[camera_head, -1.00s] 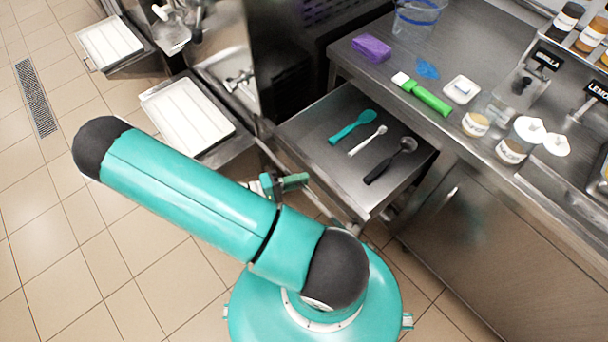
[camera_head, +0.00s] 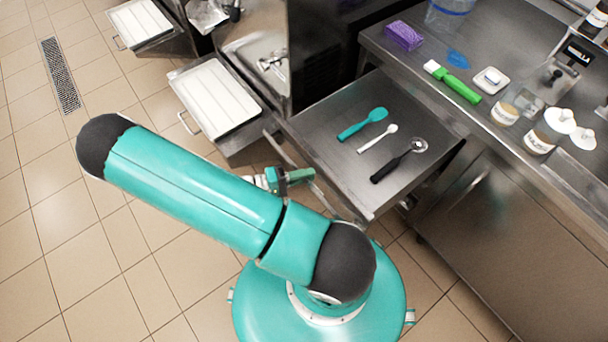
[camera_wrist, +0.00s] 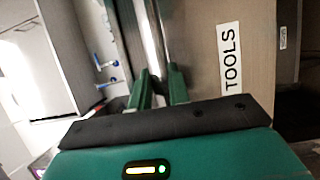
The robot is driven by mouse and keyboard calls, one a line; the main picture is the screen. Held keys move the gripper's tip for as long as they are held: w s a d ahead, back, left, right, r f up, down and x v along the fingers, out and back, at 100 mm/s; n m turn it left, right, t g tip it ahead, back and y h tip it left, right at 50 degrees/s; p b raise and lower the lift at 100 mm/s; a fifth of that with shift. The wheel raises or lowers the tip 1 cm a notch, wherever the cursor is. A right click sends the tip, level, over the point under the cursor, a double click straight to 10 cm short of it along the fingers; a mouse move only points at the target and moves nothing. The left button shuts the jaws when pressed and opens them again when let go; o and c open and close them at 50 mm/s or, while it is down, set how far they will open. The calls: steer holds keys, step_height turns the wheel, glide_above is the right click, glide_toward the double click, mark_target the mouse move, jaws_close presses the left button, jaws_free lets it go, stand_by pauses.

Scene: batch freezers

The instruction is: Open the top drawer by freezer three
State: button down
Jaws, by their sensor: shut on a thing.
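The top drawer (camera_head: 330,140) is pulled out from under the steel counter. In it lie a teal spatula (camera_head: 362,124), a white spoon (camera_head: 378,138) and a black-handled tool (camera_head: 398,160). My gripper (camera_head: 287,178) is at the drawer's front, partly hidden behind my teal arm. In the wrist view my gripper (camera_wrist: 161,86) has its two green fingers on either side of the metal bar handle (camera_wrist: 151,38), shut on it. A white TOOLS label (camera_wrist: 230,57) is on the drawer front beside the handle.
The counter (camera_head: 400,42) holds a purple sponge (camera_head: 404,36), a green-handled brush (camera_head: 455,83) and jars. A closed cabinet (camera_head: 490,225) is below. Freezers with white trays (camera_head: 213,98) stand at left. Tiled floor (camera_head: 110,230) is open at lower left.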

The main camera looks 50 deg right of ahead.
steer(key=shift+w, duration=0.1)
steer(key=c, duration=1.3)
jaws_free()
steer(key=v, duration=1.3)
steer(key=shift+w+a, duration=0.1)
steer(key=shift+a, duration=0.3)
